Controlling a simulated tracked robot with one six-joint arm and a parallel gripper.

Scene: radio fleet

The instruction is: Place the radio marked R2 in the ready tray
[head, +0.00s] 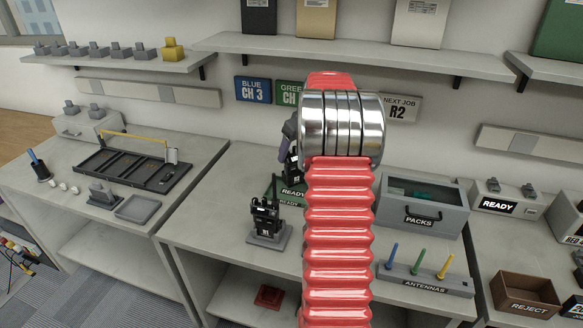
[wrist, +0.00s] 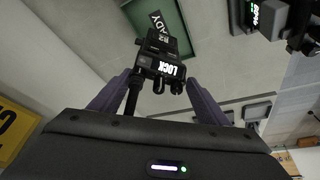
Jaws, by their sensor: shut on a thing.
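My gripper (wrist: 158,92) is shut on a black radio (wrist: 160,62) in the wrist view. The radio has a white LOCK label, and a small marking near its far end is too small to read surely. The green ready tray (wrist: 187,18) lies beyond the radio, with a READY label. In the head view the tray (head: 270,193) shows left of my red arm, which hides part of it. The held radio (head: 292,160) is mostly hidden there, above the tray. Whether it touches the tray, I cannot tell.
Another black radio (head: 267,217) stands upright in a grey stand at the left front of the bench. A packs box (head: 425,208) and an antenna rack (head: 424,281) stand right of my arm. A NEXT JOB R2 sign (head: 402,108) hangs behind.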

